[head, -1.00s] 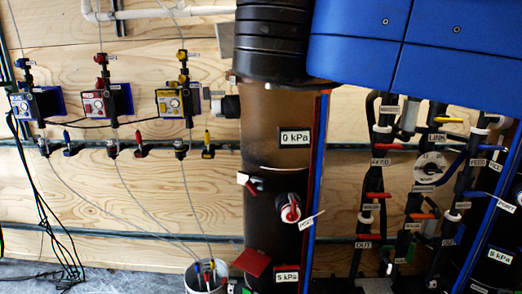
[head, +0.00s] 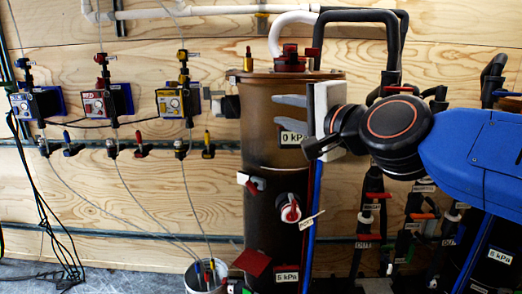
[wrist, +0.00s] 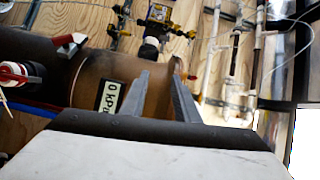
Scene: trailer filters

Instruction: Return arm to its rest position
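My arm (head: 470,155) reaches in from the right in the head view, with its blue link and black wrist joint. My gripper (head: 290,123) points left, in front of the upper part of the brown filter cylinder (head: 265,115) in the picture. Its two grey fingers are apart with nothing between them. In the wrist view my gripper (wrist: 159,74) also shows two separated, empty fingers, with the cylinder (wrist: 95,75) behind them. I cannot tell the exact gap to the cylinder.
The cylinder carries a 0 kPa label (head: 292,138) and a red-and-white valve (head: 290,208). Blue, red and yellow dosing pumps (head: 172,103) hang on the plywood wall at left. A white bucket (head: 205,277) takes their tubes. Black pipes with coloured valve handles (head: 370,205) stand below my arm.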

